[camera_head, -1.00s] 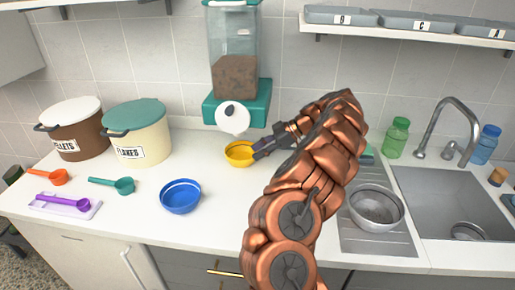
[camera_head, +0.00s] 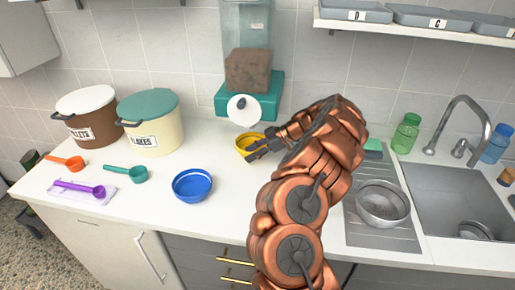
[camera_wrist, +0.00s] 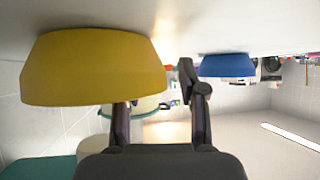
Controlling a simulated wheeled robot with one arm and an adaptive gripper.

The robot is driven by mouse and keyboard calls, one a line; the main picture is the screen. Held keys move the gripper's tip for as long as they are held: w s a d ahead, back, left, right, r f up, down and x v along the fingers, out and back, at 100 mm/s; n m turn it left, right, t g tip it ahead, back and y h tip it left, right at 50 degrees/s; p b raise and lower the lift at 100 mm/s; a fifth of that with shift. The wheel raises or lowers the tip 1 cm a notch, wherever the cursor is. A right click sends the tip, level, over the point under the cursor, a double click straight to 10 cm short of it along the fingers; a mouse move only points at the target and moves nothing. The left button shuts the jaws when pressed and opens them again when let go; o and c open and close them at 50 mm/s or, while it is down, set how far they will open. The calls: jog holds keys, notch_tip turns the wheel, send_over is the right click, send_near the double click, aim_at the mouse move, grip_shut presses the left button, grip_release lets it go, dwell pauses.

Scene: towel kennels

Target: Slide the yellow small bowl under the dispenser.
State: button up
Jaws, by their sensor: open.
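The yellow small bowl (camera_head: 245,143) sits upright on the white counter, just in front of and below the dispenser (camera_head: 248,72). The dispenser has a clear hopper with brown food, a teal base and a white round front piece. My gripper (camera_head: 258,151) is open and low at the bowl's front right side, partly covering it. In the wrist view, which looks upside down, the yellow bowl (camera_wrist: 95,68) is large at left and hides one fingertip of my gripper (camera_wrist: 157,98). Nothing is between the fingers. I cannot tell whether finger and bowl touch.
A blue bowl (camera_head: 192,186) stands at front left of the yellow one. Two lidded bins (camera_head: 152,123) and several scoops (camera_head: 127,174) are farther left. A metal bowl (camera_head: 382,204) and the sink (camera_head: 455,200) are at right. The counter between the bins and the yellow bowl is clear.

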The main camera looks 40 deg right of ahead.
grip_shut()
dwell(0.4)
